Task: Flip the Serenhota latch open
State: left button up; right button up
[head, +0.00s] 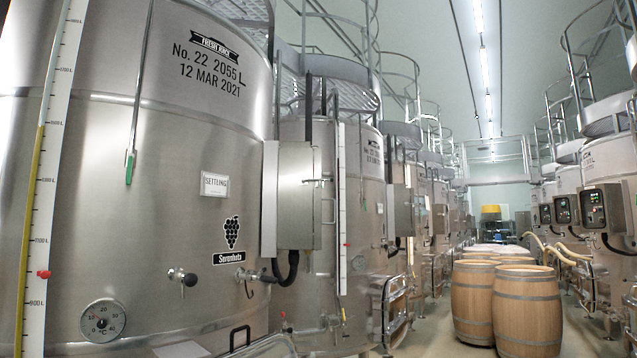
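The large steel vat (110,190) fills the left of the head view. It carries a black label (229,258) reading Serenhota, under a grape emblem (231,232). A small tap with a dark handle (189,279) sticks out to the left of the label. A metal fitting with a dark hook-shaped part (247,282) sits just below the label at the right. I cannot tell which fitting is the latch, or whether it is open or shut. Neither of my grippers is in view.
A grey box (298,196) with a black hose stands at the vat's right side. A round thermometer (103,320) is low on the vat. Wooden barrels (527,310) stand in the aisle at the right, with floor (430,335) showing before them.

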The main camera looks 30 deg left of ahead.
aim_at(303, 180)
jog(key=i+j, duration=0.2)
jog(key=i, duration=0.2)
jog(key=i+j, duration=0.25)
jog(key=i, duration=0.15)
jog(key=i+j+u, duration=0.1)
jog(key=i, duration=0.25)
jog(key=i+j, duration=0.3)
jog(key=i+u, duration=0.05)
jog(key=i, duration=0.05)
